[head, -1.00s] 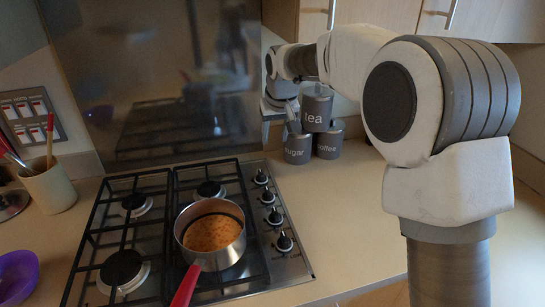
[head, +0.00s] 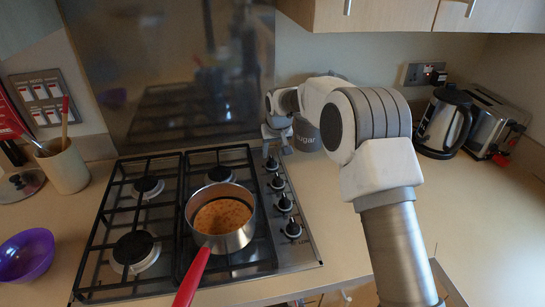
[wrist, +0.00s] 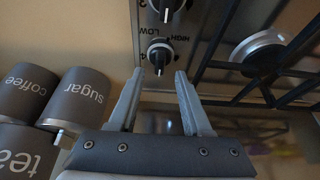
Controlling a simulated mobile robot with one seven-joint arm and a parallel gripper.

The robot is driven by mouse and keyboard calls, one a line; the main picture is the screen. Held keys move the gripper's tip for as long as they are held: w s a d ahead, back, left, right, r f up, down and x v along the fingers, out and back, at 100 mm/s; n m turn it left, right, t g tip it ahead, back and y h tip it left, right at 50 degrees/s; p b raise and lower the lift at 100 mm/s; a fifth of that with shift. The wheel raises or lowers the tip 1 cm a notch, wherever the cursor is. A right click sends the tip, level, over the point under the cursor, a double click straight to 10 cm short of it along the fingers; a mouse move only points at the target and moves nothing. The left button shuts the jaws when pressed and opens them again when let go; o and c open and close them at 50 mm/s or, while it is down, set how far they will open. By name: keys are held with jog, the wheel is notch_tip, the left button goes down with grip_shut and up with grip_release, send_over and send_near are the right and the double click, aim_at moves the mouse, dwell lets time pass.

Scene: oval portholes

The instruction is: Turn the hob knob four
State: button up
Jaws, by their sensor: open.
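The hob (head: 305,262) has a row of black knobs along its right side. The farthest knob (head: 271,163) is at the back of the row; in the wrist view a black knob (wrist: 160,57) with a white pointer line sits by a "4" mark and the words LOW and HIGH. My gripper (wrist: 160,74) is open and empty, its two fingertips on either side of this knob's near end, pointing at it. I cannot tell whether they touch it. In the head view my gripper (head: 270,147) is over the back of the knob row, its fingers partly hidden.
A pan (head: 221,217) of orange food with a red handle stands on the hob. Grey tins marked sugar (wrist: 77,97), coffee (wrist: 25,90) and tea (wrist: 28,150) stand close beside my gripper. A kettle (head: 445,122) and toaster (head: 492,122) are at right. The counter between is clear.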

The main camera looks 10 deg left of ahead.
aim_at(272, 159)
jog(key=shift+x, duration=1.9)
grip_shut()
